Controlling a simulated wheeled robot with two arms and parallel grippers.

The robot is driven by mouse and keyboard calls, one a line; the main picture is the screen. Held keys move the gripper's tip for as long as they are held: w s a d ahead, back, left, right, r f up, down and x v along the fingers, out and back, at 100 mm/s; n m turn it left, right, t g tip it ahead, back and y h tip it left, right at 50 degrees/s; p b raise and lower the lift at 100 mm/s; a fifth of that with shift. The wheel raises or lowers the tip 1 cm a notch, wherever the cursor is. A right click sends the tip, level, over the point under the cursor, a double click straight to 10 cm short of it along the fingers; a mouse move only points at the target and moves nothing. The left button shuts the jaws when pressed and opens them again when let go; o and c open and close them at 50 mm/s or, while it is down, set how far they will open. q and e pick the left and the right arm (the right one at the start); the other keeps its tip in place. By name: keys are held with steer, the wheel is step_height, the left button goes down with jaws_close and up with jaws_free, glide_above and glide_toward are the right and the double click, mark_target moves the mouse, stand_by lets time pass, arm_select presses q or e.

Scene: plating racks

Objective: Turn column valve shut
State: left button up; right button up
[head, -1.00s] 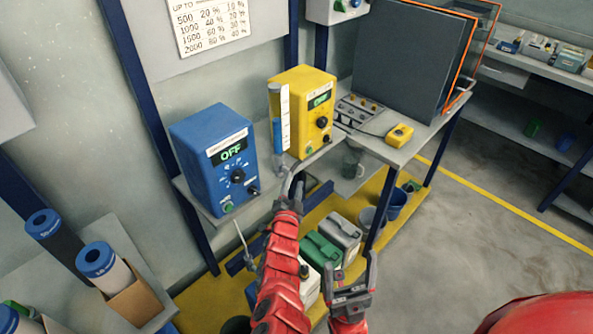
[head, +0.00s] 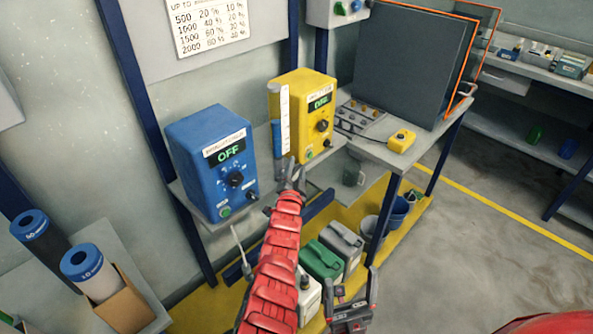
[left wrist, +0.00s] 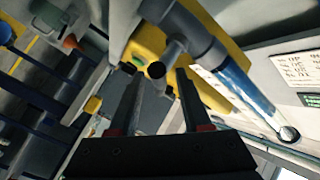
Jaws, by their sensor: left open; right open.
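The column (head: 280,137) is an upright clear tube with blue liquid and a white scale, in front of a yellow unit. In the left wrist view its tube (left wrist: 240,88) runs to a grey fitting, and a dark round-ended valve stub (left wrist: 170,55) sticks out from it. My left gripper (head: 289,170) is just below the column, open; in the left wrist view its two fingers (left wrist: 158,75) stand apart, with the stub near and between their tips. Whether they touch is unclear. The valve is mostly hidden in the head view. My right gripper (head: 350,298) is open and empty, low down.
A blue unit (head: 212,165) reading OFF stands left of the column, and the yellow unit (head: 312,100) stands behind it. Canisters (head: 321,262) and buckets (head: 375,230) sit on a low yellow platform. A grey bench (head: 440,135) stands to the right.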

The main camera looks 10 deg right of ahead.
arm_select(q)
jaws_close()
steer(key=shift+a, duration=0.1)
stand_by(0.4)
steer(key=shift+a+n+t+b, duration=0.15)
steer(key=shift+n+t+b, duration=0.6)
steer(key=shift+b, duration=0.2)
steer(key=n+t+y+b, duration=0.1)
steer(key=n+t+b, duration=0.1)
steer(key=b, duration=0.4)
steer(key=s+a+n+t+y+b, duration=0.1)
steer(key=n+t+y+b, duration=0.1)
steer(key=n+b, duration=0.3)
steer(key=r+n+t+y+b, duration=0.1)
steer(key=n+t+y+b, duration=0.1)
steer(key=b, duration=0.6)
steer(key=shift+s+a+n+t, duration=0.15)
steer(key=shift+a+n+t, duration=0.25)
steer(key=shift+n+t, duration=0.55)
steer(key=shift+r+y+b, duration=0.1)
steer(key=shift+y+b, duration=0.3)
steer(key=shift+b, duration=0.2)
steer(key=shift+r+n, duration=0.15)
steer(key=shift+n, duration=0.15)
